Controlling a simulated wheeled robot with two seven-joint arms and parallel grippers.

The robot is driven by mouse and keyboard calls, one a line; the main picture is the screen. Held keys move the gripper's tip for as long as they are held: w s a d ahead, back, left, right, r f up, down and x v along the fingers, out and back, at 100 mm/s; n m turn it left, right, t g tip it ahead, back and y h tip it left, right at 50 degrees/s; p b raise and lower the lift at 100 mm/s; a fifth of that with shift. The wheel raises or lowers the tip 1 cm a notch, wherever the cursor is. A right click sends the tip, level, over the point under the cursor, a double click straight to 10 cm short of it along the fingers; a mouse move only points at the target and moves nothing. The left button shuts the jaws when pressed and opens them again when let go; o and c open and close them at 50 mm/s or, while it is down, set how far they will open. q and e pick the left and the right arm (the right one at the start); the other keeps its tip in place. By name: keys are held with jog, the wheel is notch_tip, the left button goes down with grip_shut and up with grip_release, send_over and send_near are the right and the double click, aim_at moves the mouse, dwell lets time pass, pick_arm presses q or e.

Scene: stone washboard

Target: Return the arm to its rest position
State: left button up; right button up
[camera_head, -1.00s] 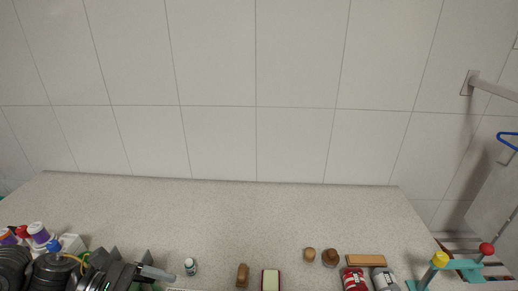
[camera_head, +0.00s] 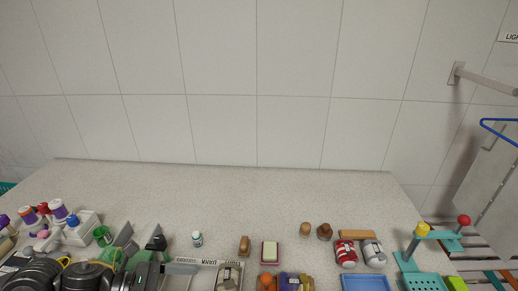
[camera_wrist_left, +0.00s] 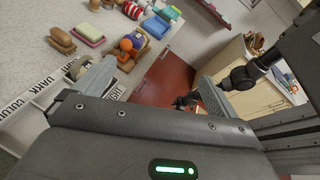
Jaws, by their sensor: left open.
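My left gripper (camera_wrist_left: 152,92) is open in the left wrist view, with one grey finger on each side and nothing between them. Its left finger lies in front of the white labelled sorter, and its right finger is in front of the floor and cabinet side. In the head view, dark parts of my left arm fill the bottom left corner, and a grey finger seems to show beside the sorter (camera_head: 208,262). The picture's edge cuts off much of the arm. My right gripper cannot be made out.
The speckled counter (camera_head: 250,200) is clear at the back. Along its front stand a small bottle (camera_head: 197,239), a brown brush (camera_head: 245,245), a soap dish (camera_head: 270,252), red and grey rolls (camera_head: 346,254), a blue tray (camera_head: 367,283) and a teal rack (camera_head: 422,262).

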pick_arm(q)
jog(key=w+d+f+n+t+y, duration=0.2)
jog(key=w+d+n+t, duration=0.3)
jog(key=n, duration=0.8)
jog(key=s+a+f+n+t+y, duration=0.1)
jog(key=a+f+n+t+y, duration=0.35)
jog(key=n, duration=0.95)
jog(key=s+a+f+n+g+y, duration=0.45)
jog(key=s+f+n, duration=0.25)
jog(key=s+n, duration=0.25)
jog(key=s+a+f+n+g+y, duration=0.35)
jog(key=s+a+f+n, duration=0.2)
jog(key=s+n, duration=0.35)
notch_tip(320, 180, down, 34)
jog(key=s+g+b, duration=0.1)
jog(key=g+b, duration=0.1)
jog(key=b, duration=0.4)
jog(key=s+a+f+g+b, duration=0.1)
jog(key=s+f+b, duration=0.3)
jog(key=s+f, duration=1.2)
notch_tip(320, 180, down, 3)
jog(key=shift+a+r+n, duration=0.15)
jog(key=shift+a+n, duration=0.2)
jog(key=shift+a, duration=0.45)
pick_arm(e)
notch_tip(320, 180, down, 10)
jog(key=shift+s, duration=0.4)
